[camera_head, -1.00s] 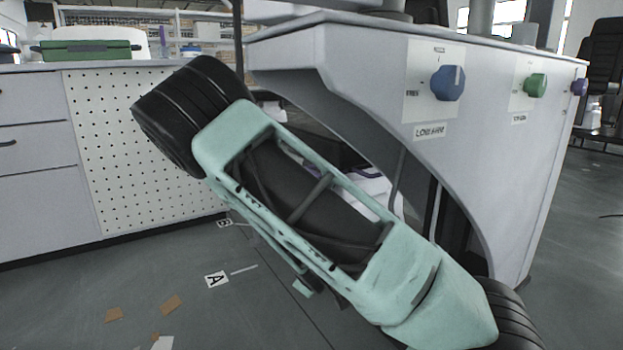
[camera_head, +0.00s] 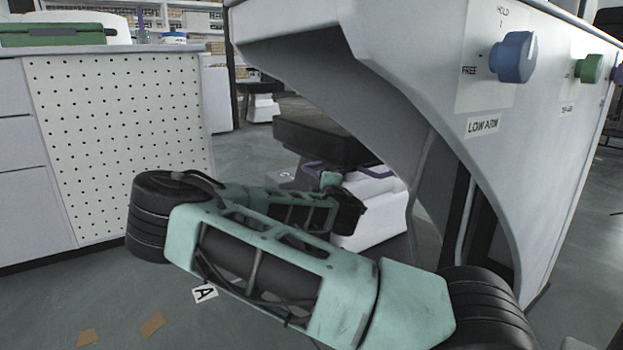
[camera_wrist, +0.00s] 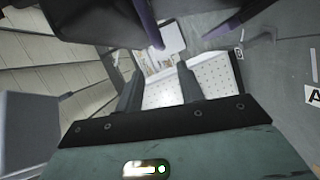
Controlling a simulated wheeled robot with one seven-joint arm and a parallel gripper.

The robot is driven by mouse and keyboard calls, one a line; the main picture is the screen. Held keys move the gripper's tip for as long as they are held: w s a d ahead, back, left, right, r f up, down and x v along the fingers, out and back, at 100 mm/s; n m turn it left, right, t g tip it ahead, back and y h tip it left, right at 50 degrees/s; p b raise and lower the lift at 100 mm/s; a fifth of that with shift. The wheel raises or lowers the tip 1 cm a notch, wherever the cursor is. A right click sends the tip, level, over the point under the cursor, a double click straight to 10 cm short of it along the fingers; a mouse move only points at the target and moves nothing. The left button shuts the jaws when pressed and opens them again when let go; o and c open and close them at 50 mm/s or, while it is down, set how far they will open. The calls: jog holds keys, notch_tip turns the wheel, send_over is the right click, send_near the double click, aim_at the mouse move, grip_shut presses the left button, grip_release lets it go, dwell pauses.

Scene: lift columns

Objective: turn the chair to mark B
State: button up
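A dark padded seat (camera_head: 318,138), which looks like the chair, stands under the arched bench in the head view. A white base with purple trim (camera_head: 372,205) shows below it, partly hidden by my arm. In the wrist view a dark form with purple bars (camera_wrist: 145,22) fills the top, close to my gripper; I cannot tell whether it touches. My gripper (camera_wrist: 160,78) has its two fingers apart, with nothing visible between them. Floor mark A (camera_head: 204,293) lies left of my arm and also shows in the wrist view (camera_wrist: 314,96).
The bench's arched grey side (camera_head: 440,85) stands close on the right, with a blue knob (camera_head: 513,57) and a green knob (camera_head: 589,68). A perforated cabinet panel (camera_head: 115,140) stands left. Brown scraps (camera_head: 152,324) lie on the open floor at the front left.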

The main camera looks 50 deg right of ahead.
aim_at(313, 175)
jog(key=b+x, duration=0.5)
jog(key=x, duration=0.6)
jog(key=shift+d+f+b, duration=0.1)
jog(key=shift+f+b, duration=0.1)
jog(key=shift+b, duration=0.15)
jog(key=shift+w+d+r, duration=0.1)
jog(key=shift+w+d, duration=0.3)
jog(key=shift+w, duration=0.2)
grip_shut()
